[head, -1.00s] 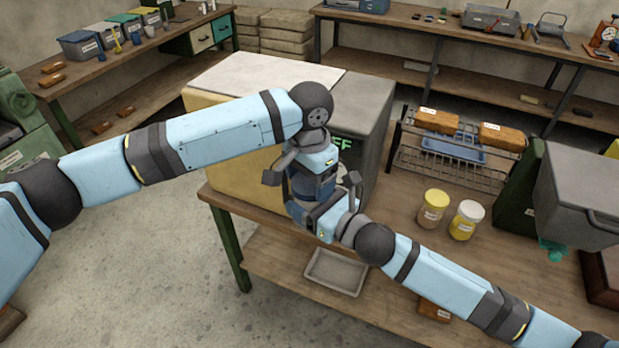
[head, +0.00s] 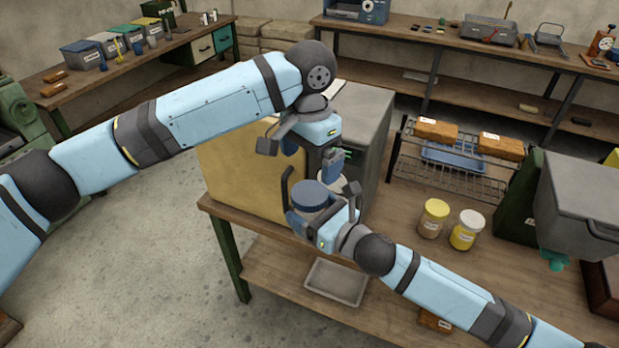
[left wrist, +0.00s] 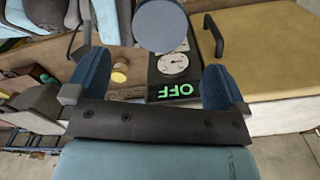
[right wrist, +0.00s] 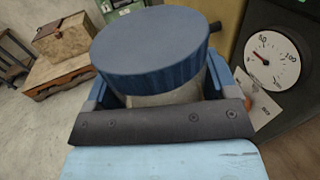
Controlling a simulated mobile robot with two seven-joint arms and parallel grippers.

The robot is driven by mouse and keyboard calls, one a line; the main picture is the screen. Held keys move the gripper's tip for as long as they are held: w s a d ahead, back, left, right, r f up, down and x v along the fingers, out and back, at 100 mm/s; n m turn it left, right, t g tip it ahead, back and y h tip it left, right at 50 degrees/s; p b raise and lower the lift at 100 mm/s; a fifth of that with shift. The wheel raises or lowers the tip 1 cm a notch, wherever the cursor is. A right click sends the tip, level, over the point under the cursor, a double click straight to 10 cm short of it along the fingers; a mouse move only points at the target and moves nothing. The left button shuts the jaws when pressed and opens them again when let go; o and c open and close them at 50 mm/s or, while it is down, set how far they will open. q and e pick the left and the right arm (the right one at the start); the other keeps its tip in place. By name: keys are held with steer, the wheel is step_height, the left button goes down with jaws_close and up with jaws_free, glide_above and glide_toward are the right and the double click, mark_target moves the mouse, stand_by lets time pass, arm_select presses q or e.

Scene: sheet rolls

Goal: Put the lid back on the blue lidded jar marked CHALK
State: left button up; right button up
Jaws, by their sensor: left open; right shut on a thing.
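The jar (right wrist: 165,98) is held in my right gripper (head: 320,197). Its pale body shows just below the lid; the rest is hidden by the gripper, and no CHALK label shows. The blue ridged lid (right wrist: 150,48) sits on the jar's top and looks about level. The lid also shows as a round blue disc in the head view (head: 310,195) and in the left wrist view (left wrist: 160,26). My left gripper (head: 300,154) is open and empty, above and apart from the lid.
A large beige and grey box machine (head: 250,180) with a dial and a green OFF display stands close behind the grippers. Yellow-lidded (head: 434,218) and white-lidded (head: 466,230) jars stand right on the bench. A wire rack (head: 470,182) holds orange blocks.

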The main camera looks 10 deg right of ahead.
arm_select(q)
step_height(320, 180, up, 4)
steer(key=shift+r, duration=0.1)
steer(key=shift+f, duration=0.2)
stand_by(0.5)
